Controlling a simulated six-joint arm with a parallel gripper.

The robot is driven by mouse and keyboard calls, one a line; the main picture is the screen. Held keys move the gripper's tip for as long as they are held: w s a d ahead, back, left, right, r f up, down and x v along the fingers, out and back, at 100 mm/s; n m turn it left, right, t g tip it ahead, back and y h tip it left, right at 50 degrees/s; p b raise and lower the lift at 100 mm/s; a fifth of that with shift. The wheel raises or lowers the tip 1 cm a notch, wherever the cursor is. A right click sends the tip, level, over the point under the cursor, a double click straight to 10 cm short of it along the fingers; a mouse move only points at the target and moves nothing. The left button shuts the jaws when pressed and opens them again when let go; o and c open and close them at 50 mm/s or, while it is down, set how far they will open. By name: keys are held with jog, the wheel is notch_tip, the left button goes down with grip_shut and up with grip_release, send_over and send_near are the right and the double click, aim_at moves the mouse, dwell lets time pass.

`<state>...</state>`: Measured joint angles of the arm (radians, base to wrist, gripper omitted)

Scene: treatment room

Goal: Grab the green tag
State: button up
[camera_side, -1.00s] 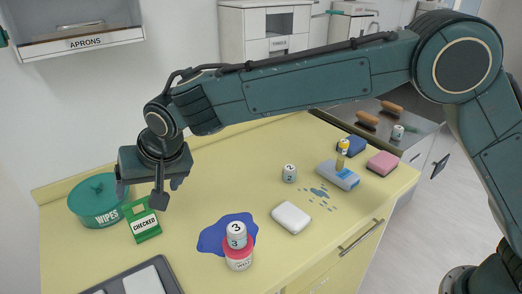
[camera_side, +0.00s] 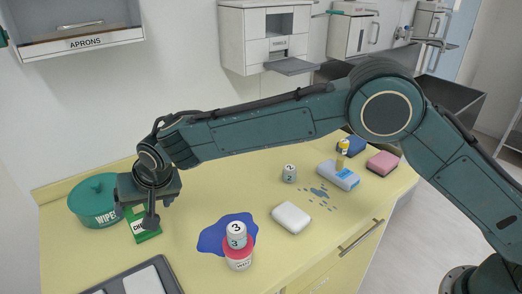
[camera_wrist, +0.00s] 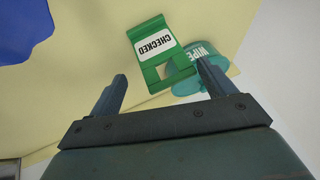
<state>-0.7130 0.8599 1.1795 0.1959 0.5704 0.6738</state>
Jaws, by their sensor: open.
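The green tag (camera_side: 146,235) stands on the yellow counter next to the wipes tub, partly hidden behind my gripper in the side view. In the wrist view the green tag (camera_wrist: 154,48) shows its white "CHECKED" label, upside down, ahead of my fingertips. My gripper (camera_side: 148,212) is above and close to the tag in the side view. In the wrist view my gripper (camera_wrist: 161,76) has its two fingers spread wide, with nothing between them touching. The tag lies apart from both fingers, roughly between their lines.
The teal wipes tub (camera_side: 92,214) stands just left of the tag, and shows near the right finger in the wrist view (camera_wrist: 184,84). A dark tray (camera_side: 172,272) lies in front.

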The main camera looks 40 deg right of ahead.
aim_at(142, 212)
jog(key=shift+w+f, duration=0.1)
jog(key=shift+x, duration=2.55)
jog(key=c, duration=1.1)
jog(key=shift+o, duration=0.2)
notch_tip(142, 212, up, 20)
